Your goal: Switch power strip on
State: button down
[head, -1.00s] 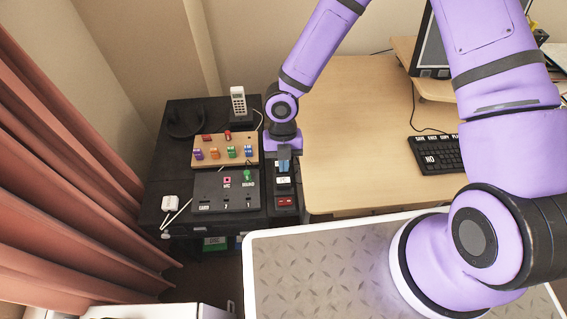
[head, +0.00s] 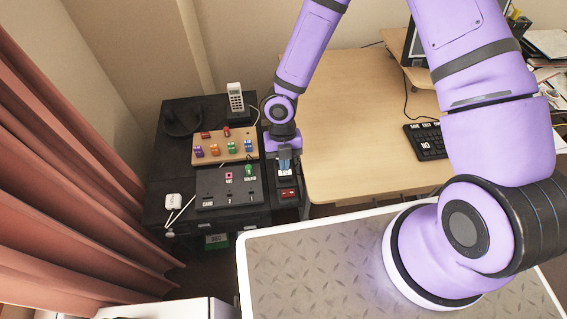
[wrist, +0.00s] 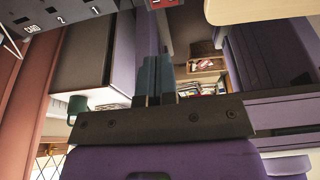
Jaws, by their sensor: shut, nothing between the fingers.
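The power strip (head: 286,183) is a dark narrow block along the right edge of the black cabinet top. A red switch (head: 287,193) is at its near end. My gripper (head: 285,172) points down over the strip, just behind the red switch in the head view, and hides part of the strip. Its blue-grey fingers are shut and empty. In the wrist view the shut fingers (wrist: 155,78) are in the middle, and a red piece (wrist: 163,3) that looks like the switch is cut off at the top edge. I cannot tell whether the fingertips touch the strip.
A dark panel with slots (head: 228,188) lies left of the strip, with a wooden board of coloured blocks (head: 224,149) behind. A white phone (head: 236,97) stands at the back. The wooden desk (head: 350,130) is to the right, and red curtains (head: 60,180) hang left.

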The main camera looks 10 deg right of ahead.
send_near(285, 195)
jog(key=x, duration=0.5)
jog(key=shift+s+f, duration=0.15)
jog(key=shift+s, duration=0.15)
jog(key=shift+f, duration=0.7)
